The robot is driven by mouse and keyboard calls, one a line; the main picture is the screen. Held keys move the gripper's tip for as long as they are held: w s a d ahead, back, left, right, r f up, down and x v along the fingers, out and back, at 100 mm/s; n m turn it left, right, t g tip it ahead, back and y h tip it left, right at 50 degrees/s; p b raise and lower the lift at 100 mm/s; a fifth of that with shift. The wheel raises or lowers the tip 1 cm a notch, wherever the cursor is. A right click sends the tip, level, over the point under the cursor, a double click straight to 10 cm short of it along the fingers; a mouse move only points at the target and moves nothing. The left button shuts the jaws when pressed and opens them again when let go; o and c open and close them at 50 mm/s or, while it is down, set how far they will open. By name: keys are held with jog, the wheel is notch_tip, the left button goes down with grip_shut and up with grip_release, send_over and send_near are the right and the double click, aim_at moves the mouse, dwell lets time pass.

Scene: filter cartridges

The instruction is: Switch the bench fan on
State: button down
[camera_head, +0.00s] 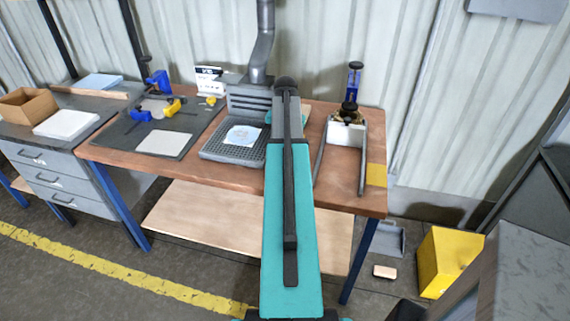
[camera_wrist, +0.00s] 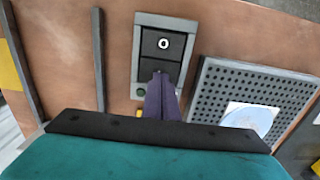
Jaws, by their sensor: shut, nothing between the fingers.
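The switch (camera_wrist: 158,55) shows in the wrist view as a grey-framed plate with a dark rocker, its far half marked "0". A small dark green round part (camera_wrist: 141,95) sits at its near left. My gripper (camera_wrist: 161,77) is shut and empty, its tips over the rocker's near half; I cannot tell whether they touch it. The near half's marking is hidden by the fingers. The bench extraction unit (camera_head: 248,101) has a perforated tray (camera_wrist: 213,78) beside the switch, with a white and light blue round item (camera_wrist: 250,118) on it. In the head view my arm hides the switch and fingers.
A metal duct (camera_head: 263,45) rises behind the unit. A metal-railed stand with a blue-topped part (camera_head: 353,85) is to the right on the wooden bench (camera_head: 340,197). A dark mat (camera_head: 200,118) with blue and yellow tools lies left. A yellow bin (camera_head: 448,262) stands on the floor.

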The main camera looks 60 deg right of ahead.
jog(key=shift+f, duration=0.3)
dwell(0.4)
notch_tip(320, 180, up, 7)
jog(key=p, duration=0.4)
dwell(0.7)
dwell(0.4)
jog(key=shift+s, duration=0.15)
